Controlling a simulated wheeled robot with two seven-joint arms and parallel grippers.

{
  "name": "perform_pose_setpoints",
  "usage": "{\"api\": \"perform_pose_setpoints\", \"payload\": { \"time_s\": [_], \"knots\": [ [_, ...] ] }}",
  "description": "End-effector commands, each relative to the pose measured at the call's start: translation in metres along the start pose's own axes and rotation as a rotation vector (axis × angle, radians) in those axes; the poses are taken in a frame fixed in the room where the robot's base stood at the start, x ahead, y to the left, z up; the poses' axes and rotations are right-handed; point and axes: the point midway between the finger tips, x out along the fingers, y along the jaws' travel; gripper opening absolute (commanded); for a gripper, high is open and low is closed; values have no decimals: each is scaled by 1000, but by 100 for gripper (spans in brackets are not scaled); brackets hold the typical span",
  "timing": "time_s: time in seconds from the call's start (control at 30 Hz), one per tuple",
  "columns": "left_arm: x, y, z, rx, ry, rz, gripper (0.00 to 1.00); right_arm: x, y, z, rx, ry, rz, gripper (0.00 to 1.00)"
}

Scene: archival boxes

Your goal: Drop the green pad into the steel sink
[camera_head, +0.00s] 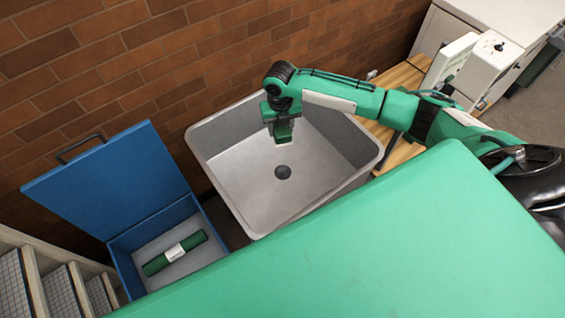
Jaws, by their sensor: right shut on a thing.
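The steel sink (236,180) stands against the brick wall in the middle of the view, with a dark round drain in its floor. My right gripper (281,121) points down over the sink's basin, near its back side. It is shut on a small green thing with a pale lower edge, which looks like the green pad (284,133). Much of the pad is hidden by the fingers. Its height above the sink floor is hard to tell. My left gripper is not in view.
A blue box (127,262) with its lid open stands left of the sink. A green roll (175,253) with a white label lies in it. A wooden surface (402,78) and white equipment (487,65) are at the right. Pale shelving (35,275) is at the lower left.

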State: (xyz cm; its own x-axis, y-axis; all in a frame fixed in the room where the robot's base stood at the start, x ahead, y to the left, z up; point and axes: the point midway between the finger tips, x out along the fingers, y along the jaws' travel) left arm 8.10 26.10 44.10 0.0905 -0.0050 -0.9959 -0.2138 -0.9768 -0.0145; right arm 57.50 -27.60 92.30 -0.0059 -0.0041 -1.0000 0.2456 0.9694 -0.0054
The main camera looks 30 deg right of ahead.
Motion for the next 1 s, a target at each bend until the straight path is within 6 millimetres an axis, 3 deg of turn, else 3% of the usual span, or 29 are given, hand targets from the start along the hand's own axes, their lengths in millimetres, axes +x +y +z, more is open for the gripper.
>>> {"api": "perform_pose_setpoints", "payload": {
  "time_s": [0.3,0.57,1.0],
  "knots": [
    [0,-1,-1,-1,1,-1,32,-4,-5,19,-313,-4,3,24],
    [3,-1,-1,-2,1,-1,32,-1,-6,23,-389,-5,3,24],
    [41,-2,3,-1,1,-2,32,42,-6,23,-388,-6,4,24]
  ]
}}
